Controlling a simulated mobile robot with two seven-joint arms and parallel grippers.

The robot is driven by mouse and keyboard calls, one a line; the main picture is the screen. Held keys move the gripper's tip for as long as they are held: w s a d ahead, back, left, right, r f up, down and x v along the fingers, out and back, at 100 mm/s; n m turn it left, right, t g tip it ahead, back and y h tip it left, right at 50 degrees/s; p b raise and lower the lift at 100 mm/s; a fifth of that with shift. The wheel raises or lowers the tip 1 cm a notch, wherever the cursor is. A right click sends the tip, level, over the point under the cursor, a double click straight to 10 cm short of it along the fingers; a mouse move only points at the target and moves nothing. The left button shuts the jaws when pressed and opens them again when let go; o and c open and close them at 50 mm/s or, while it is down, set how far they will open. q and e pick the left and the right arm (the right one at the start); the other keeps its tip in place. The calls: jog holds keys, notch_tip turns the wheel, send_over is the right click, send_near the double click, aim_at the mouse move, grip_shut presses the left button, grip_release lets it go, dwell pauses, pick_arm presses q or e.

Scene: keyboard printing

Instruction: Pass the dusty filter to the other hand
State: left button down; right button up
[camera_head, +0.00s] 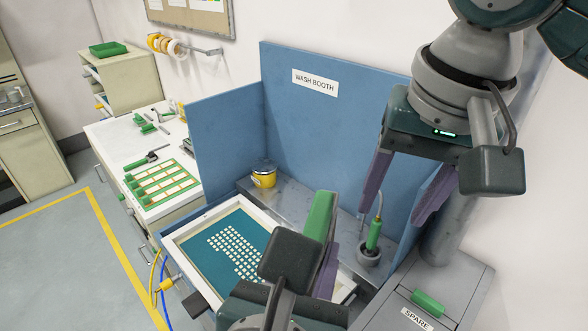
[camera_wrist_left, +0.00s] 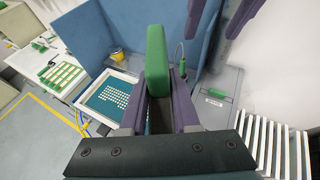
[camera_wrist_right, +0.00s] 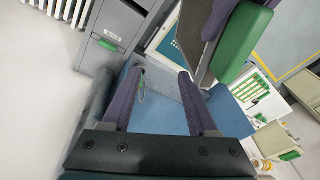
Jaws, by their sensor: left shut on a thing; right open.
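The dusty filter (camera_head: 320,216) is a slab with a bright green edge, held up in front of the wash booth. My left gripper (camera_head: 322,270) is shut on it from below. In the left wrist view the filter (camera_wrist_left: 157,62) stands upright between the two purple fingers. My right gripper (camera_head: 403,205) is open and empty, pointing down to the right of the filter and apart from it. In the right wrist view the filter (camera_wrist_right: 241,45) shows at the upper right, beside my right fingers and not between them. Its lower part is hidden by my left gripper.
The blue wash booth (camera_head: 335,115) stands behind, with a framed teal screen (camera_head: 195,242), a yellow pot (camera_head: 264,178) and a green-handled tool (camera_head: 374,235) in a holder. A grey cabinet marked SPARE (camera_head: 455,272) is at right. A white bench (camera_head: 105,140) is at left.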

jog(key=s+a+f+n+y, duration=0.25)
jog(key=s+f+n, duration=0.2)
jog(key=s, duration=0.45)
jog(key=s+d+n+t+h, duration=0.1)
jog(key=s+d+h, duration=0.1)
jog(key=s+d, duration=0.5)
jog(key=s, duration=0.4)
jog(key=shift+d+f+h, duration=0.35)
jog(key=shift+f, duration=0.1)
